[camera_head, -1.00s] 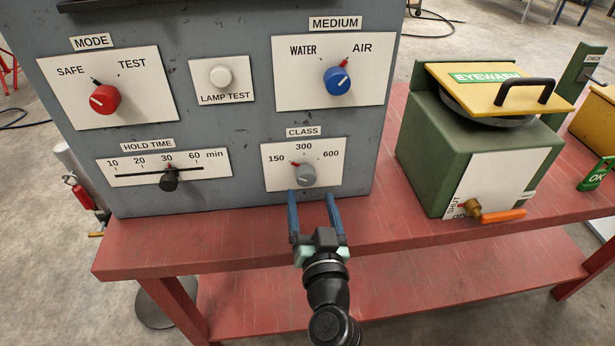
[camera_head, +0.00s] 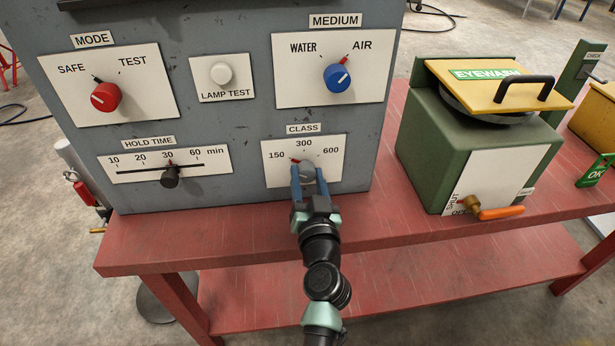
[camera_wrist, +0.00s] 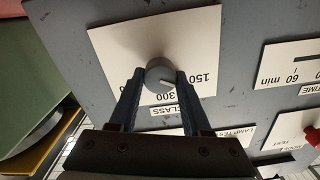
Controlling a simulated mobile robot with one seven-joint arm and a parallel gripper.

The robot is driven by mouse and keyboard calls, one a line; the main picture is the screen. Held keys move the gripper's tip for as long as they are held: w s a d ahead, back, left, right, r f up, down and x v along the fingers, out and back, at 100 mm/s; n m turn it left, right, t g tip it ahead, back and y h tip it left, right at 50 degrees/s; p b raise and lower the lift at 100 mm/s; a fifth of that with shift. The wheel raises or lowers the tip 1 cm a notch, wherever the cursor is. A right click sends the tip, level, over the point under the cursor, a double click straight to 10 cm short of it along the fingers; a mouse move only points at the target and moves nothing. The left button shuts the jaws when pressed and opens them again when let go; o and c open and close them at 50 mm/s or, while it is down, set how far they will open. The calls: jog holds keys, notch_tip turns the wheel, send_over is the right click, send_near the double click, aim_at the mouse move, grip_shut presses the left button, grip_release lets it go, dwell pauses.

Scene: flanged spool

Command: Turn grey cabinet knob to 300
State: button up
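The grey cabinet knob (camera_head: 307,172) sits on the white CLASS plate (camera_head: 335,172), marked 150, 300 and 600, low on the cabinet front. A red mark at the knob's upper left lies by 150. In the wrist view, the plate appears upside down, and the knob (camera_wrist: 158,71) shows a pale line pointing toward the 150 side of 300. My gripper (camera_head: 309,180) has its two blue fingers on either side of the knob; they look closed against it. The wrist view shows the fingertips (camera_wrist: 160,76) flanking the knob, though contact is partly hidden.
The hold-time slider (camera_head: 170,176) is left of the CLASS plate. The blue medium knob (camera_head: 337,77), lamp-test button (camera_head: 221,74) and red mode knob (camera_head: 105,97) are above. A green eyewash box (camera_head: 470,150) stands to the right on the red bench (camera_head: 240,232).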

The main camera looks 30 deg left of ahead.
grip_shut()
jog(key=shift+m, duration=0.3)
jog(key=m+b, duration=0.1)
jog(key=m, duration=1)
jog(key=shift+d+f, duration=0.1)
dwell(0.4)
jog(key=o, duration=0.6)
grip_release()
jog(key=shift+o, duration=0.2)
